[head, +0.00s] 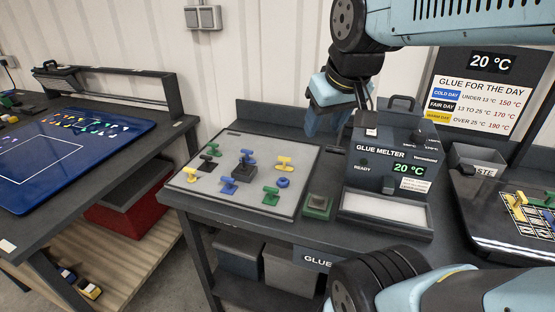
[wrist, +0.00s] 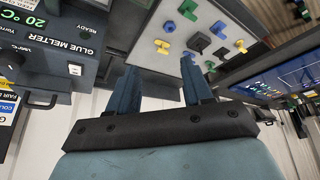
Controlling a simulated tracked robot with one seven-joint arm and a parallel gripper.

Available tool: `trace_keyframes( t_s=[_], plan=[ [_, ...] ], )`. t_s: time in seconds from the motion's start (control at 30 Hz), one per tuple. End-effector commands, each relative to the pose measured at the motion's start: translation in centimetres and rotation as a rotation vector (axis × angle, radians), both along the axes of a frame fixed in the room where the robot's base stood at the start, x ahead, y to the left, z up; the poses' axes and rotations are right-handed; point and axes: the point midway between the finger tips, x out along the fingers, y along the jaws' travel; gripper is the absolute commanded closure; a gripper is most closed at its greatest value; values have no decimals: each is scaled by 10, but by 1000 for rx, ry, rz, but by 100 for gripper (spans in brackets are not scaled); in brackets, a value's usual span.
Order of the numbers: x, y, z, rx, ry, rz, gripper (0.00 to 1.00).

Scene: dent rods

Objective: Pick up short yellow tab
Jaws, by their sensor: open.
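Two yellow tabs lie on the pale board (head: 235,204) on the middle bench. One yellow tab (head: 284,163) is at the board's right side, and it also shows in the wrist view (wrist: 162,47). The other yellow tab (head: 190,174) is at the left side, and it shows farther right in the wrist view (wrist: 240,46). I cannot tell surely which is the short one. My gripper (wrist: 160,77) is open and empty, its two dark blue fingers apart. In the head view it is partly hidden, above the bench's back, behind and right of the board, touching no tab.
Green, black and blue tabs lie around a dark block (head: 243,172) on the board. The glue melter (head: 392,165) stands close right of my gripper. A small green-based block (head: 318,206) sits between.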

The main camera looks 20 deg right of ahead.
Motion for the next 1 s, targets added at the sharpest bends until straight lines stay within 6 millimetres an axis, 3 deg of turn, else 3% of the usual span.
trace_keyframes(
  t_s=[0.47,0.8,1.0],
  plan=[
    [106,-2,-25,-114,167,384,56],
    [181,-10,-68,-136,254,673,56],
    [214,-14,-96,-132,281,816,56]
  ],
)
